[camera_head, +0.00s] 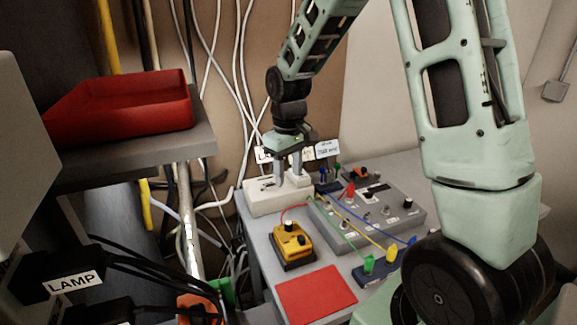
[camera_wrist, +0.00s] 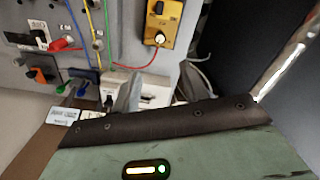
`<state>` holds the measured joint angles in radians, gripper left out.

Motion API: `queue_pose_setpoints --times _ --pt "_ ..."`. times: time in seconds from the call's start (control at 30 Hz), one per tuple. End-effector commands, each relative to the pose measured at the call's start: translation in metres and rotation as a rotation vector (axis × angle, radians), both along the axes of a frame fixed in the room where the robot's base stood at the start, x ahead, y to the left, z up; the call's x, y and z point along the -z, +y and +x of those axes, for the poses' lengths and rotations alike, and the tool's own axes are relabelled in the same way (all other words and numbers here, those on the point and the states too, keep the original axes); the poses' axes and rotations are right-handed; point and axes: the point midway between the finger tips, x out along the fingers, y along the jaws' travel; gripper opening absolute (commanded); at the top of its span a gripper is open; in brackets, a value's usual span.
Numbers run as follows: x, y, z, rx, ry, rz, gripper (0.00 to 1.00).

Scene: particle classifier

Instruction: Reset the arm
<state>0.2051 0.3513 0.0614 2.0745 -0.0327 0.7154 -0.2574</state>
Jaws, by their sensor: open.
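My gripper (camera_head: 287,168) points down over a white box (camera_head: 262,201) at the back left of the grey table in the head view. Its two fingers are apart, with no object visible between them. In the wrist view, the gripper fingers (camera_wrist: 158,95) show in front of the white box (camera_wrist: 150,84). I cannot tell whether the fingertips touch the box. My arm reaches down from the top of the head view, with a large pale green link at the right.
A grey control panel (camera_head: 372,217) with coloured wires sits right of the white box. A yellow device (camera_head: 291,243) and a red mat (camera_head: 316,294) lie in front. A red tray (camera_head: 120,104) rests on a shelf at left. White cables hang behind.

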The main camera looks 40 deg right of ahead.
Motion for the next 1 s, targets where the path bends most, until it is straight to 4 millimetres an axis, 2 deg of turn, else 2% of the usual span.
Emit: queue_pose_setpoints --times 0.2,0.77,0.87,1.0 --pt "-0.013 0.000 0.000 0.000 0.000 0.000 0.44" --pt "-0.013 0.000 -0.001 0.001 0.000 0.000 0.44" --pt "-0.014 0.007 -0.009 0.009 -0.016 -0.003 0.44" --pt "-0.015 0.027 -0.036 0.039 -0.076 -0.008 0.44"
